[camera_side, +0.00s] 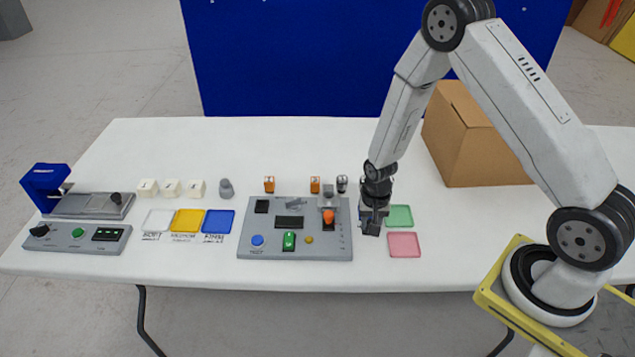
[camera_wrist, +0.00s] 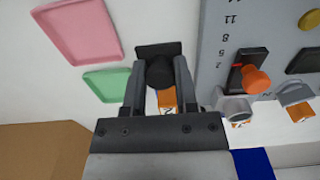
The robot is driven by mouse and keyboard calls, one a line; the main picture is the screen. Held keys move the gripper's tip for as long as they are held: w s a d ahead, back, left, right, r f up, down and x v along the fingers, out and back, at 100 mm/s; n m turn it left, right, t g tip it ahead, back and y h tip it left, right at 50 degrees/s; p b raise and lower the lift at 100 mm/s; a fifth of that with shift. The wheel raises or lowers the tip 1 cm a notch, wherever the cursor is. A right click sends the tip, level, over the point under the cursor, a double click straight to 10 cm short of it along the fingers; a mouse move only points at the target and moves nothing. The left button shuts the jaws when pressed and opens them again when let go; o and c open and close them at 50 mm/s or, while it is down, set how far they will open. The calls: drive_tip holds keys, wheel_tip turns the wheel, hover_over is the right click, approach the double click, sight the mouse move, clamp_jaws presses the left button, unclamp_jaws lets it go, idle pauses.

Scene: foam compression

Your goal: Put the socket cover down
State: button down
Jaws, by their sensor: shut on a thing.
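My gripper (camera_side: 373,218) hangs low over the table, just right of the grey control panel (camera_side: 255,213) and left of the green tray (camera_side: 399,208). In the wrist view my gripper (camera_wrist: 159,76) is shut on the socket cover (camera_wrist: 155,50), a black square plate with a dark round knob between the fingers. In the side view the cover is hard to tell from the dark fingers. I cannot tell whether it touches the table. The green tray (camera_wrist: 108,84) and pink tray (camera_wrist: 77,40) lie left of it in the wrist view.
The panel carries an orange knob (camera_side: 328,216) near my gripper. Small orange blocks (camera_side: 269,184) and a grey peg (camera_side: 225,188) stand behind the panel. A cardboard box (camera_side: 470,140) stands at the back right. Coloured trays (camera_side: 187,221) and a grey fixture (camera_side: 92,205) are farther left.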

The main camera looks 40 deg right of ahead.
drive_tip(key=shift+f, duration=1.6)
drive_tip(key=shift+f, duration=0.1)
drive_tip(key=shift+c, duration=1.9)
unclamp_jaws()
drive_tip(key=shift+r, duration=6.1)
